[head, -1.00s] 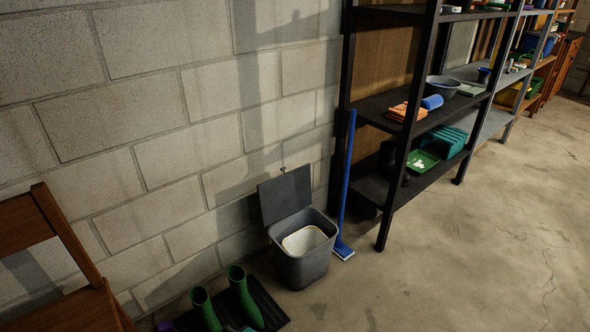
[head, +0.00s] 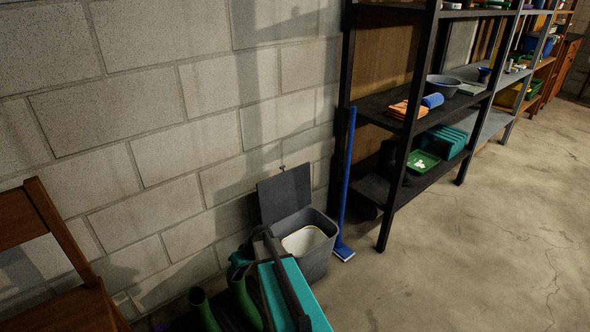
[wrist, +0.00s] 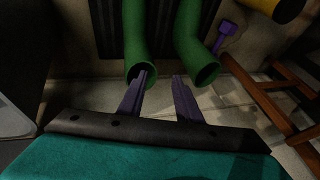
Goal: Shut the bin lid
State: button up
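The grey bin (head: 318,262) stands on the floor by the block wall, with a pale liner or inner bucket showing inside. Its dark lid (head: 285,194) is open and stands upright at the back of the bin, near the wall. My teal and black arm reaches in from the bottom of the head view and covers the bin's front left side. In the wrist view my gripper (wrist: 159,76) has two purple-grey fingers well apart with nothing between them. It points towards the green boots (wrist: 140,50). The lid cannot be made out in the wrist view.
Green boots (head: 243,300) stand left of the bin. A blue broom or mop (head: 346,190) leans just right of it, beside a black shelf unit (head: 388,215). A wooden chair (head: 55,260) is at the left. The floor at the right is clear.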

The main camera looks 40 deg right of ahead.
jog(key=w+d+r+t, duration=0.2)
jog(key=w+d+r, duration=0.25)
jog(key=d, duration=0.35)
jog(key=t+h+b, duration=0.3)
jog(key=t+h, duration=0.1)
jog(key=t, duration=0.2)
send_near(283, 167)
jog(key=shift+w+r, duration=0.1)
jog(key=shift+w, duration=0.15)
jog(key=shift+w, duration=0.1)
jog(key=shift+p+x, duration=0.75)
jog(key=shift+x, duration=3.1)
jog(key=shift+f, duration=0.25)
jog(key=c, duration=0.7)
